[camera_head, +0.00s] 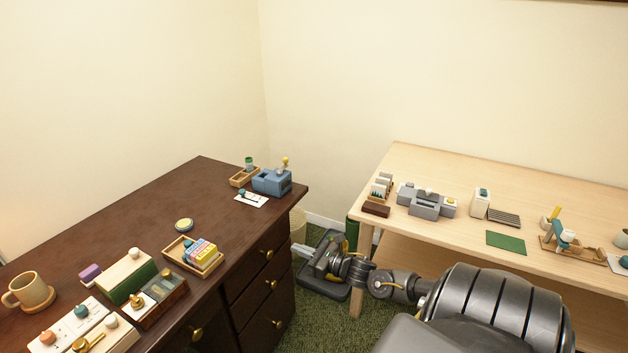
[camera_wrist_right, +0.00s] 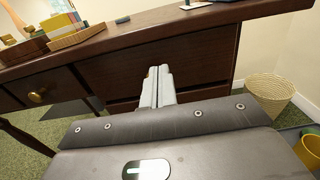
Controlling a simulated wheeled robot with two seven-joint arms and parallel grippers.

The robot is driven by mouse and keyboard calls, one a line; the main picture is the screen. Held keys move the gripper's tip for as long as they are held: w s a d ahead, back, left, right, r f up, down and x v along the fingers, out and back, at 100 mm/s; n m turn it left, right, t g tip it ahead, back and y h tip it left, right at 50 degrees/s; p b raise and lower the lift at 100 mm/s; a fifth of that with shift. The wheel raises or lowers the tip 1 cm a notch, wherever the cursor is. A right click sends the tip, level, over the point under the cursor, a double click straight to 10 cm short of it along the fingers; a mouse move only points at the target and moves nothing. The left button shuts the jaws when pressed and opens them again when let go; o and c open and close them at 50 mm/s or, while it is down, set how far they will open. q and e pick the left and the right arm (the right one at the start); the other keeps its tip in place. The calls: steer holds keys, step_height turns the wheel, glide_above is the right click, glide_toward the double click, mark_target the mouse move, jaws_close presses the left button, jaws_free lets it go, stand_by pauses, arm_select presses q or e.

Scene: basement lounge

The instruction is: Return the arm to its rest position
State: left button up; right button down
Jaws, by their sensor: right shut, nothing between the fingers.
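My right arm comes in from the lower right of the head view and reaches left across the gap between the two desks. My right gripper (camera_head: 297,249) is shut and empty, beside the drawer front of the dark desk (camera_head: 130,218). In the right wrist view its two fingers (camera_wrist_right: 158,74) lie together and point at the dark drawer front (camera_wrist_right: 200,62). I cannot tell the exact distance to the drawers. My left arm and gripper are not in view.
A woven basket (camera_wrist_right: 270,92) stands near the wall, beside the dark desk. A blue-grey device (camera_head: 271,182) and a wooden tray (camera_head: 193,258) are on the dark desk. Green carpet (camera_head: 320,325) lies below.

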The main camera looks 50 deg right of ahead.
steer(key=shift+v, duration=2.05)
steer(key=shift+a, duration=0.1)
steer(key=s+f+m+g+h+p, duration=0.2)
steer(key=s+f+m+g, duration=0.1)
steer(key=s+f+m, duration=0.5)
steer(key=s+a+f+m+g+h+p, duration=0.1)
steer(key=s+f+m+g+h+p, duration=0.15)
steer(key=f+m, duration=0.65)
steer(key=s+f+m+g+h+p, duration=0.1)
steer(key=s+f+m+g+h, duration=0.15)
steer(key=s+f+m, duration=0.6)
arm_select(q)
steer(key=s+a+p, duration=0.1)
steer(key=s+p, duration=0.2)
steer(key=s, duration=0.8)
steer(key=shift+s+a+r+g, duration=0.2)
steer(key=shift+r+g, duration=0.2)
arm_select(e)
steer(key=s+a+f+m+g+y, duration=0.1)
steer(key=s+a+f+m+g, duration=0.3)
steer(key=s+a+f, duration=0.3)
steer(key=s+a+f+m+g+y, duration=0.1)
steer(key=s+a+f+m+g, duration=0.3)
steer(key=s+a, duration=0.9)
step_height(320, 180, down, 3)
steer(key=s+m, duration=0.1)
steer(key=m, duration=0.1)
steer(key=shift+s+m+g+y, duration=0.3)
steer(key=shift+s+m+y, duration=0.05)
steer(key=shift+s+y, duration=0.05)
